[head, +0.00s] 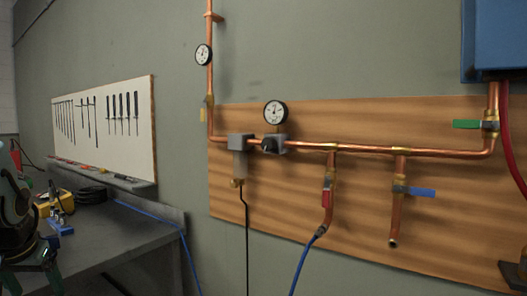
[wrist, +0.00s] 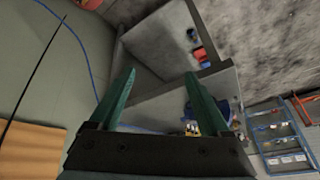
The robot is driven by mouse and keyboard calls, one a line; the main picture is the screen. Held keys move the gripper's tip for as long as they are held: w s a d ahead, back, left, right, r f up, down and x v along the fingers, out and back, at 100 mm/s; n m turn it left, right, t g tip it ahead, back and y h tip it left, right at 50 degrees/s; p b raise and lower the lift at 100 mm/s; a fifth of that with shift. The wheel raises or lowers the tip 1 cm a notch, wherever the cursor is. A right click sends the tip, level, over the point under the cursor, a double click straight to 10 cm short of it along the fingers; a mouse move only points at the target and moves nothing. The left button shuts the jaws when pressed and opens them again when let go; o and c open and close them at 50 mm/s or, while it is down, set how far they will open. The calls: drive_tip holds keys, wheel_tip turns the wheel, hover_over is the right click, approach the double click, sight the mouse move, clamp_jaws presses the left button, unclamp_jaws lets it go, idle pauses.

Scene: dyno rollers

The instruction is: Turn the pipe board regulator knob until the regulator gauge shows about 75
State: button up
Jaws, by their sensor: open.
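The regulator knob (head: 268,145) is a small black knob on the front of a grey regulator body (head: 281,142), set in the copper pipe on the wooden pipe board (head: 350,225). The regulator gauge (head: 275,112) is a round white dial with a black rim just above it. Its needle and numbers are too small to read. In the wrist view, my gripper (wrist: 160,74) is open, its two green fingers apart with nothing between them. It points at the bench and floor area, away from the knob, which is not visible in that view.
A second gauge (head: 203,54) sits on the vertical pipe. Green, red and blue (head: 421,192) valve handles stick out right of the regulator. A grey workbench (head: 110,235) with tools stands at left. A blue hose (head: 302,265) hangs below the board. Wall between bench and board is mostly clear.

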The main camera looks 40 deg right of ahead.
drive_tip(key=w+d+r+m+t+h+b, duration=0.1)
drive_tip(key=w+d+r+m+t+h, duration=0.15)
drive_tip(key=d, duration=0.45)
drive_tip(key=w+d+r+m+t+h+b, duration=0.1)
drive_tip(key=w+d+r+m, duration=0.3)
drive_tip(key=d, duration=0.3)
drive_tip(key=m+g+h+b, duration=0.4)
drive_tip(key=m+g+h, duration=0.2)
drive_tip(key=m+h, duration=0.85)
approach(265, 145)
drive_tip(key=shift+m+t+y, duration=0.25)
drive_tip(key=shift+m+y, duration=0.35)
drive_tip(key=shift+y, duration=0.1)
drive_tip(key=d+p, duration=0.1)
drive_tip(key=d, duration=0.2)
drive_tip(key=w+d+p, duration=0.1)
drive_tip(key=d, duration=0.2)
drive_tip(key=d+r+p, duration=0.1)
drive_tip(key=d+p, duration=0.1)
drive_tip(key=d, duration=0.1)
drive_tip(key=shift+w, duration=0.15)
drive_tip(key=shift+c, duration=0.2)
clamp_jaws()
